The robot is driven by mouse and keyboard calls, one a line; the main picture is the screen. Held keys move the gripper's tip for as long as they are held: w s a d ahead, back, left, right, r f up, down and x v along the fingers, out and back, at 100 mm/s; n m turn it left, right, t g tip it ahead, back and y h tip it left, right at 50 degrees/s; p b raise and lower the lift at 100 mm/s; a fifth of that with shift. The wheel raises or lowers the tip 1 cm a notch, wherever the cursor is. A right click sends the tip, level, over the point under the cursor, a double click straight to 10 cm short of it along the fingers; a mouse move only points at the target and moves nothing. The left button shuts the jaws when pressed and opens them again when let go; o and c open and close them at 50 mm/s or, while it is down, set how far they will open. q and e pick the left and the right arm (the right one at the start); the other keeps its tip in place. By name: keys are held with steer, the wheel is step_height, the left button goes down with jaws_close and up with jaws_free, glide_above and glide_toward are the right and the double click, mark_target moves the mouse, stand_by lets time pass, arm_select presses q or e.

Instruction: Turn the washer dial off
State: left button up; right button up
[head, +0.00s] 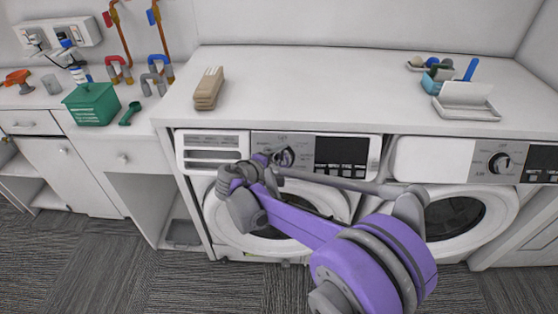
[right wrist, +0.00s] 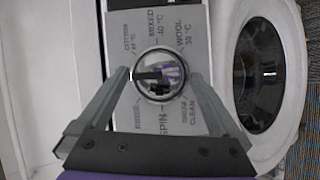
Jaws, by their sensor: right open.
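The washer (head: 362,142) is the white front-loading machine on the left, under the counter, with a grey control panel. Its round dial (head: 286,157) is partly hidden by my right gripper (head: 271,160) in the head view. In the right wrist view the dial (right wrist: 160,78) shows as a shiny round knob with printed labels around it. My right gripper (right wrist: 160,74) is open, with one finger on each side of the dial. I cannot tell whether the fingers touch it. My left gripper is not in view.
A second machine with its own dial (head: 499,162) stands to the right. A green box (head: 92,104) and pipes are at left. My right arm crosses the washer's front.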

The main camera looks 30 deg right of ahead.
steer(key=v, duration=1)
steer(key=shift+s+a+r, duration=0.1)
steer(key=shift+s, duration=0.05)
steer(key=s+a+f+m+y+p, duration=0.1)
steer(key=s+m+y+p, duration=0.1)
steer(key=s, duration=0.6)
steer(key=s+a+f+m+y+p, duration=0.2)
steer(key=s+y, duration=0.3)
steer(key=s, duration=0.3)
steer(key=s+a+f+m+y+p, duration=0.1)
steer(key=s+y, duration=0.3)
steer(key=s, duration=0.4)
steer(key=shift+a+f+m+g+p, duration=0.35)
steer(key=shift+a+m+p, duration=0.25)
steer(key=shift+m, duration=0.1)
steer(key=shift+w, duration=0.1)
stand_by(0.8)
